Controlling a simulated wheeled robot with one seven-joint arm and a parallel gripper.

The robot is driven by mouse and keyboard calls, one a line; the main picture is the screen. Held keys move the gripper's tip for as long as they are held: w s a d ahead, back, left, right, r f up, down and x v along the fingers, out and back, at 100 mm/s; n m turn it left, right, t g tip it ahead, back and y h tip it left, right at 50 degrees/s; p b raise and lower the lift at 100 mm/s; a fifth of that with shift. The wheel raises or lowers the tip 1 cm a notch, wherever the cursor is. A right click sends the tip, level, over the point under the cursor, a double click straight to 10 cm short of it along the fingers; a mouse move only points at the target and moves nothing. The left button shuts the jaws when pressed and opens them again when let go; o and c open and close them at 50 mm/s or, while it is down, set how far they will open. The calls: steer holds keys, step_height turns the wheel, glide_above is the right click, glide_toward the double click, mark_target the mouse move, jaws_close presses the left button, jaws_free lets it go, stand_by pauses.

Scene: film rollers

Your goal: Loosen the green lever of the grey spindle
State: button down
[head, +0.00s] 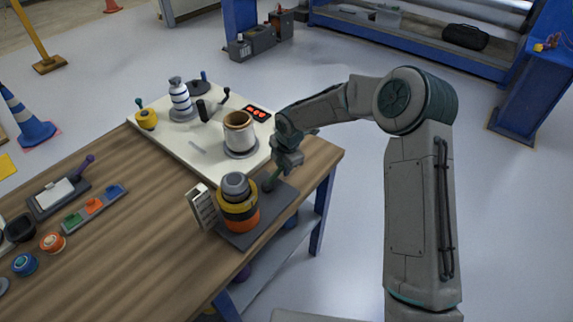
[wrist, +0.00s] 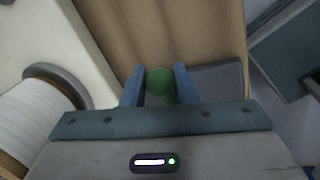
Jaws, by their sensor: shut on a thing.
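The grey spindle (head: 236,183) stands upright on a dark grey base plate (head: 247,238) near the table's right edge. A dark-and-yellow ring and an orange ring sit around it. The green lever (head: 269,184) stands beside the spindle, to its right. In the wrist view its round green knob (wrist: 160,80) lies between the two blue fingers of my gripper (wrist: 160,84). My gripper (head: 279,172) comes down from the upper right and is shut on the lever's knob. The lever's lower part is mostly hidden in the wrist view.
A keypad-like block (head: 202,206) leans left of the grey spindle. A tray of coloured pieces (head: 95,208) lies further left.

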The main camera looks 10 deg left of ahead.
steer(key=shift+a, duration=0.1)
steer(key=c, duration=1.2)
jaws_free()
steer(key=shift+o, duration=0.2)
steer(key=shift+r, duration=0.15)
step_height(320, 180, up, 13)
steer(key=s+d+b, duration=0.1)
steer(key=s+d, duration=0.1)
steer(key=shift+r, duration=0.2)
